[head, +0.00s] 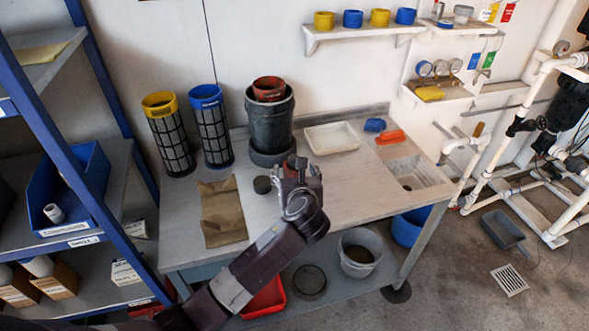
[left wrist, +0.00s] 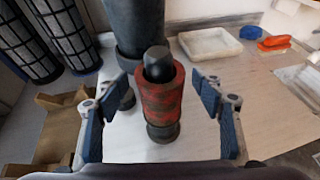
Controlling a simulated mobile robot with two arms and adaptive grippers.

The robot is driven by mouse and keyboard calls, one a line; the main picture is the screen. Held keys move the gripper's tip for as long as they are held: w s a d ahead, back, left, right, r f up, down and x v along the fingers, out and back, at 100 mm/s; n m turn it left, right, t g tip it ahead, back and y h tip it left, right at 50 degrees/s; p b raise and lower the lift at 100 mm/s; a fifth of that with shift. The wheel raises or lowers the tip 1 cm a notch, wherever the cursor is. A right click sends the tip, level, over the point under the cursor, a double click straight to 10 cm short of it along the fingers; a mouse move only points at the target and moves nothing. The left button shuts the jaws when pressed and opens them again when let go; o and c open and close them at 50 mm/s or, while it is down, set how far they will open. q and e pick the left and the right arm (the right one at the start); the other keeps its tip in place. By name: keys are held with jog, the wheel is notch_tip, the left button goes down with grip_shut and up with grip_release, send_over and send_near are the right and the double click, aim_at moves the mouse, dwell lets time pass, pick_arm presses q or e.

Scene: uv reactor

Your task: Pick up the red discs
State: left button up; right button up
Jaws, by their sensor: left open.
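The red discs (left wrist: 163,98) show in the left wrist view as a worn red and dark stack around a dark upright post with a rounded top. The stack stands on a dark base (left wrist: 163,133) on the bench. My left gripper (left wrist: 162,92) is open, one finger on each side of the stack, with gaps visible on both sides. In the head view my left gripper (head: 298,170) is over the middle of the bench and hides most of the stack. My right gripper is not in view.
A dark cylinder (head: 269,122) with a reddish-brown top piece stands close behind the stack. A small dark puck (head: 262,185) lies left of the gripper. Two mesh cylinders (head: 169,138), a brown sheet (head: 223,212), a white tray (head: 332,138) and a sink (head: 414,173) share the bench.

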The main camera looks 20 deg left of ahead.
pick_arm(q)
jog(key=shift+x, duration=1.05)
jog(key=c, duration=1.2)
jog(key=shift+c, duration=0.4)
jog(key=shift+r, duration=0.1)
